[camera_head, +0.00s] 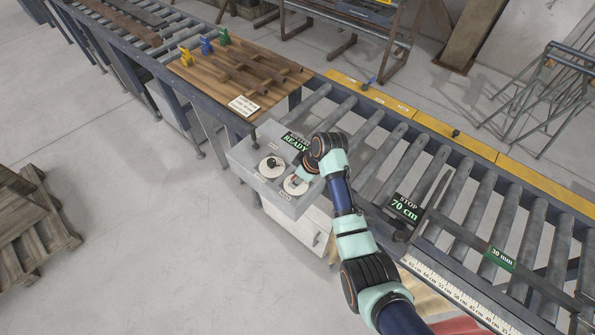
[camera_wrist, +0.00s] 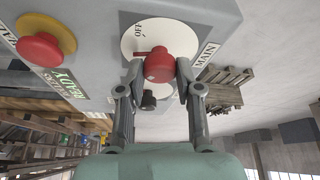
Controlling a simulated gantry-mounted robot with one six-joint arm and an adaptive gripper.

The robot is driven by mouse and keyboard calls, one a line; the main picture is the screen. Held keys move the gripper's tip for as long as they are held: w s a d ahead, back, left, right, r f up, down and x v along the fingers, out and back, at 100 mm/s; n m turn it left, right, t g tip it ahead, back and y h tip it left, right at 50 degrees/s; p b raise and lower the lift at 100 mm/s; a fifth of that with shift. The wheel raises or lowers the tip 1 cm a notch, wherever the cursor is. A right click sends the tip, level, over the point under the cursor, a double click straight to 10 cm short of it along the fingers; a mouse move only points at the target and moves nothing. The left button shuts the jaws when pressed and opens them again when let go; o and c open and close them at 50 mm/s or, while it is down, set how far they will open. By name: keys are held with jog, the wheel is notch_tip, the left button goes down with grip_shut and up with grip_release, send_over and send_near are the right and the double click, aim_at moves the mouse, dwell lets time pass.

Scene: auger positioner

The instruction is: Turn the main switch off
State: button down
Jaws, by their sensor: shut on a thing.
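The main switch (camera_wrist: 159,66) is a red knob on a white round plate, beside a label reading MAIN. Its short pointer points left in the wrist view, and OFF is printed near the top of the plate. My gripper (camera_wrist: 158,75) has one finger on each side of the red knob and is shut on it. Any other mark on the plate is hidden. In the head view the switch plate (camera_head: 290,187) is on the grey control box (camera_head: 245,158), partly covered by my gripper (camera_head: 303,177).
A second plate with a black knob (camera_head: 271,165) sits beside the switch. A red button on yellow (camera_wrist: 40,47) and a READY display (camera_head: 295,142) are also on the box. A roller conveyor (camera_head: 400,150) runs behind; a wooden board (camera_head: 240,75) lies at its left.

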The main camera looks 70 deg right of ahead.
jog(key=m+h+p, duration=0.1)
jog(key=m+p, duration=0.1)
jog(key=m, duration=0.1)
jog(key=m+h+p, duration=0.1)
jog(key=m+p, duration=0.1)
jog(key=m, duration=0.1)
jog(key=shift+a+r+g+p, duration=0.15)
jog(key=shift+a+g+p, duration=0.05)
jog(key=shift+g+p, duration=0.2)
jog(key=m+g, duration=0.1)
jog(key=m, duration=0.1)
jog(key=m+h+p, duration=0.1)
jog(key=m, duration=0.2)
jog(key=shift+w+m+g, duration=0.1)
jog(key=shift+m+g, duration=0.2)
jog(key=shift+g, duration=0.1)
jog(key=shift+f+h, duration=0.2)
jog(key=shift+h, duration=0.1)
jog(key=c, duration=0.8)
grip_release()
jog(key=shift+r, duration=0.1)
jog(key=v, duration=1.1)
jog(key=shift+a+r, duration=0.25)
jog(key=shift+r, duration=0.1)
